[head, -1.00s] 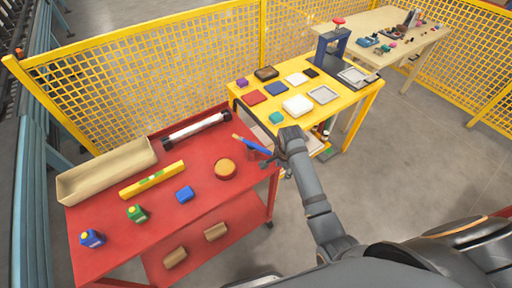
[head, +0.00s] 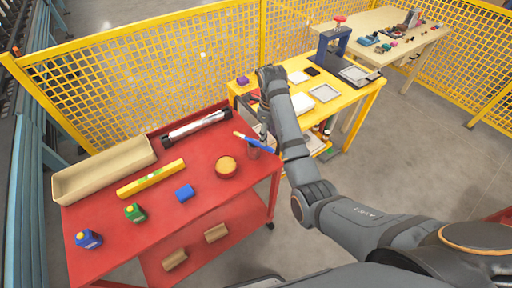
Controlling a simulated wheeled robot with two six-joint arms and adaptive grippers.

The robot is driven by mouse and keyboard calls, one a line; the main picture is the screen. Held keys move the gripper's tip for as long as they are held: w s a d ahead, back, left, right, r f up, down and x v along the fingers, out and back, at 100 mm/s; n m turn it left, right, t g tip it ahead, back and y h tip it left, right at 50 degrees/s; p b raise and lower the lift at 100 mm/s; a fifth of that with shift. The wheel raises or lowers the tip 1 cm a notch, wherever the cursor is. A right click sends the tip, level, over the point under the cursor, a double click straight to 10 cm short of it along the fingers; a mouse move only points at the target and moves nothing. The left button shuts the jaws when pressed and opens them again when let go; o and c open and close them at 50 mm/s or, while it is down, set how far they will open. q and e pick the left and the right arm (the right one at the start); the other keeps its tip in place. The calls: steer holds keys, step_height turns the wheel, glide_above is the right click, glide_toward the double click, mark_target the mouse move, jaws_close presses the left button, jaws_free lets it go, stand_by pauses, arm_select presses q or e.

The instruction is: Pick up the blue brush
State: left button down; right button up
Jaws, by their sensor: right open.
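The blue brush (head: 256,143) is at the right edge of the red cart's top (head: 205,165). My right arm comes in from the lower right, bends at the yellow table and reaches down. My right gripper (head: 264,132) is open, just above and beside the brush, partly hidden by my forearm. I cannot tell whether its fingers touch the brush. My left gripper is not in view.
A yellow table (head: 353,102) stands behind my arm, with a yellow mesh fence beyond.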

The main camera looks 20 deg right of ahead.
mark_target(267, 147)
steer(key=shift+w+f+b, duration=0.15)
steer(key=shift+f+b, duration=0.6)
steer(key=shift+f, duration=0.7)
steer(key=f+b, duration=0.2)
steer(key=shift+w+f+b, duration=0.1)
steer(key=shift+w+b, duration=0.1)
steer(key=shift+b, duration=0.2)
steer(key=shift+w+f+p, duration=0.15)
steer(key=shift+w+f, duration=0.05)
steer(key=shift+f, duration=0.4)
steer(key=shift+w+f+p, duration=0.15)
steer(key=shift+f, duration=0.45)
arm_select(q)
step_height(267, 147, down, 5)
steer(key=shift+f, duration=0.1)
arm_select(e)
steer(key=shift+s, duration=0.1)
steer(key=shift+c, duration=0.3)
steer(key=shift+r, duration=0.1)
steer(key=shift+c, duration=1.3)
jaws_close()
